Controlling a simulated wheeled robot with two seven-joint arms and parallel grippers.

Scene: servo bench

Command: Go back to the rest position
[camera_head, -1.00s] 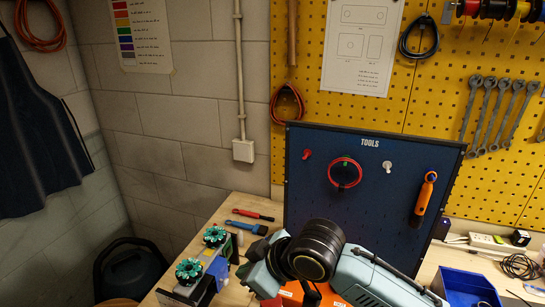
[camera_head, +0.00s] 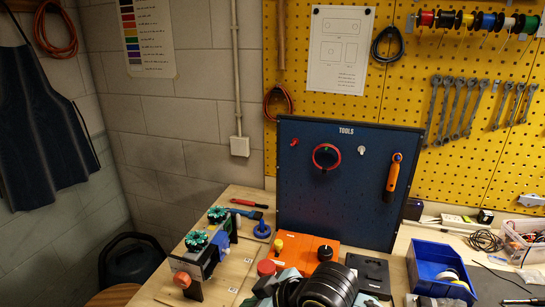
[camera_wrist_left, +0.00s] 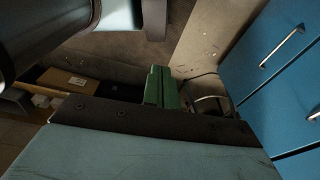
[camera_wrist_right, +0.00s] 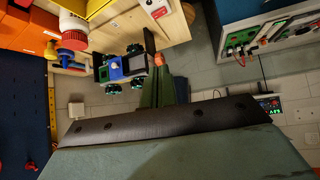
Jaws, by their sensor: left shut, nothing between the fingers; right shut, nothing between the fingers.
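My left gripper (camera_wrist_left: 161,88) shows in the left wrist view. Its green fingers are together with nothing between them, pointing away over the floor beside a blue drawer cabinet (camera_wrist_left: 275,75). My right gripper (camera_wrist_right: 165,88) shows in the right wrist view. Its green fingers are together and empty, with the bench and a small device with green wheels (camera_wrist_right: 122,68) beyond them. I cannot tell how far apart they are.
In the head view, the blue tool panel (camera_head: 345,205) stands behind the bench. The green-wheeled device (camera_head: 200,245) is on the left. An orange box (camera_head: 297,254) and a blue bin (camera_head: 437,258) lie near my arm. A cardboard box (camera_wrist_left: 65,82) is low in the left wrist view.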

